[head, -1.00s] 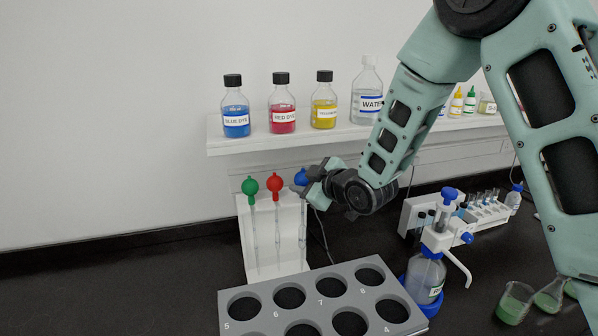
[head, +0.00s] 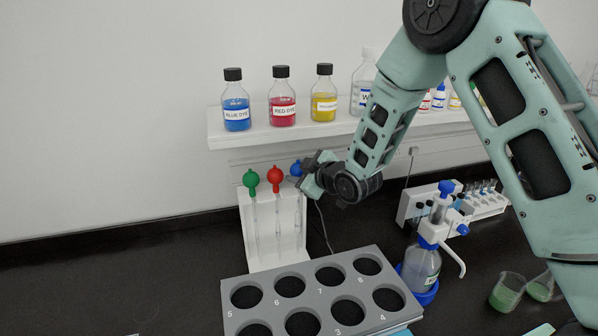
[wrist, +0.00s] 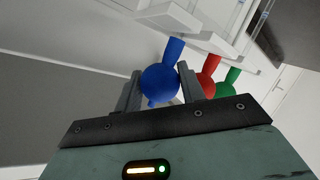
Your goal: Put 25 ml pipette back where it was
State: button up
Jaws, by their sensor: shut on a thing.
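A white pipette stand (head: 274,262) stands against the back wall, below the shelf. A pipette with a green bulb (head: 250,179) and one with a red bulb (head: 275,177) hang in its left and middle places. My gripper (head: 298,180) is at the stand's right place, shut on the pipette with the blue bulb (head: 295,168). In the wrist view the blue bulb (wrist: 160,82) sits between the two fingers, with the red bulb (wrist: 208,72) and green bulb (wrist: 229,82) just right of it. Whether the blue pipette's stem is seated in the stand cannot be told.
A grey rack with numbered holes (head: 318,284) lies in front of the stand. A dispenser bottle (head: 420,265) stands right of it. Blue (head: 236,112), red (head: 282,109) and yellow (head: 324,106) dye bottles line the shelf (head: 215,138) above. Green-liquid beakers (head: 507,292) stand at right.

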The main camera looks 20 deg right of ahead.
jog(key=shift+f, duration=0.25)
jog(key=o, duration=0.6)
jog(key=shift+o, duration=0.2)
jog(key=shift+r, duration=0.15)
jog(key=shift+r+p, duration=0.65)
jog(key=shift+p, duration=0.05)
jog(key=b+v, duration=0.5)
jog(key=v, duration=0.6)
jog(key=shift+s+d+f, duration=0.15)
jog(key=shift+s+f, duration=0.1)
jog(key=shift+s, duration=0.25)
